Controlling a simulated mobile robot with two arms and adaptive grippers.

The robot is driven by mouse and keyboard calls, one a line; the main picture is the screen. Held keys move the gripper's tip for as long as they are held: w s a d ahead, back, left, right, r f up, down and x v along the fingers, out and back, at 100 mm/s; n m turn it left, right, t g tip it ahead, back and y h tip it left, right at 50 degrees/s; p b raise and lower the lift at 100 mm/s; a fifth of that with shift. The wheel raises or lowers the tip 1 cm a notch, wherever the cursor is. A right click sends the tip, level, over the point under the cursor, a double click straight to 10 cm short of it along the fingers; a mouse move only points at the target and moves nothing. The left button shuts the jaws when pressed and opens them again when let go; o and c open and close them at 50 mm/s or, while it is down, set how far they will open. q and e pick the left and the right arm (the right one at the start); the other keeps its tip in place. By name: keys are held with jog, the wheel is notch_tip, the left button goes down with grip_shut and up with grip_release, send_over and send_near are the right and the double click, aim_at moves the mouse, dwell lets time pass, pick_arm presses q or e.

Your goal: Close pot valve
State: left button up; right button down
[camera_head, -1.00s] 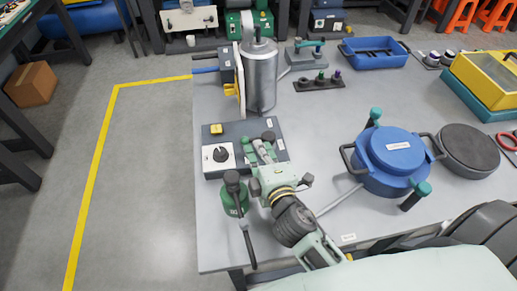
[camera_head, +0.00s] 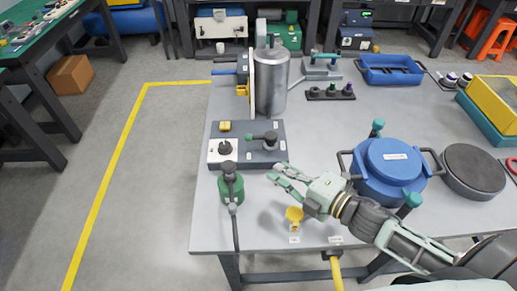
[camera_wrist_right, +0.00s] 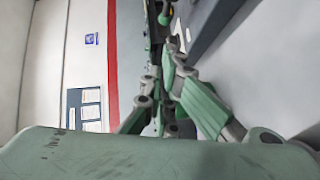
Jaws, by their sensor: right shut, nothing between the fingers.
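A dark grey valve box (camera_head: 243,155) lies on the table's left part. It carries a black valve with a short lever (camera_head: 265,138), whose green-tipped end points left, and a round black knob (camera_head: 225,147) on a white plate. The silver pot (camera_head: 271,85) stands upright behind the box. I cannot tell for sure which fitting is the pot valve. My right gripper (camera_head: 274,172) is shut and empty, just in front of the box's right front corner and apart from the lever. Its fingers also show in the right wrist view (camera_wrist_right: 172,95). My left gripper is not in view.
A green canister (camera_head: 232,188) with a black top stands left of my right gripper. A blue lidded pot (camera_head: 390,165) stands close on the right. The table's middle behind it is clear.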

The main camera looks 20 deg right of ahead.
jog(key=x, duration=0.4)
jog(key=d+p+x, duration=0.1)
jog(key=x, duration=0.2)
jog(key=w+d+p+x, duration=0.1)
jog(key=x, duration=0.3)
jog(key=shift+w+a+f, duration=0.15)
jog(key=shift+w, duration=0.2)
jog(key=shift+w+f, duration=0.15)
jog(key=shift+w, duration=0.2)
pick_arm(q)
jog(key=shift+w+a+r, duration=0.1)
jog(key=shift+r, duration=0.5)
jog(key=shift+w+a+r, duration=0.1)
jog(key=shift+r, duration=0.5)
pick_arm(e)
jog(key=shift+w+h, duration=0.1)
jog(key=shift+h, duration=0.2)
